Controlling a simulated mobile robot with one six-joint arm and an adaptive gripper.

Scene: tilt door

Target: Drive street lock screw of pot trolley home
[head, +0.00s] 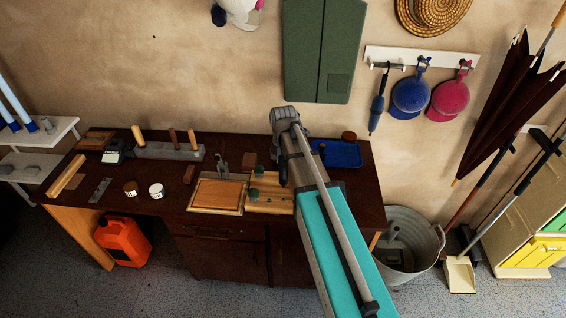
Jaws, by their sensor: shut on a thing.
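My arm comes up from the bottom edge in the head view and reaches over the workbench (180,203). Its far end is a grey joint above the right part of the bench. I cannot make out my gripper or what it holds; the arm may hide it. No pot trolley or lock screw can be told for sure. A light wooden board (275,205) with small dark green pieces (254,194) lies left of my arm, partly covered by it. Any screw there is too small to see.
A framed wooden board (217,193), two small tubs (156,190) and a tool rack (165,152) are on the bench. A blue tray (342,153) is right of my arm. An orange canister (124,242) and a metal tub (410,240) stand on the floor.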

